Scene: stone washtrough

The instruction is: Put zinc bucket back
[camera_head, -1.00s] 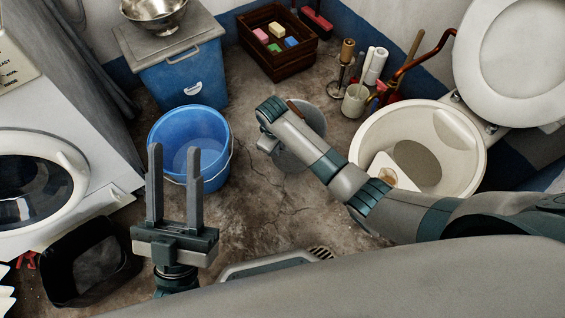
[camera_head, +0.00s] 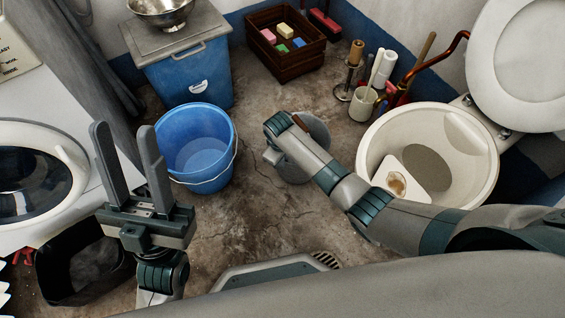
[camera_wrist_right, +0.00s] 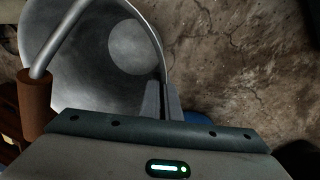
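The zinc bucket (camera_head: 317,129) is grey metal and sits beneath my right wrist in the head view, partly hidden by the arm. In the right wrist view the open zinc bucket (camera_wrist_right: 88,65) shows its inside and a wire handle with a brown wooden grip. My right gripper (camera_wrist_right: 163,92) has its fingers close together at the bucket's rim, with the rim between them. I cannot tell whether the bucket touches the floor. My left gripper (camera_head: 123,130) is open and empty, fingers up, left of the blue bucket.
A blue bucket (camera_head: 207,178) stands left of the zinc bucket. A black bin (camera_head: 60,262) is beside the washing machine (camera_head: 75,180). A blue box (camera_head: 190,80), wooden crate (camera_head: 290,68) and toilet (camera_head: 370,150) surround the stained floor.

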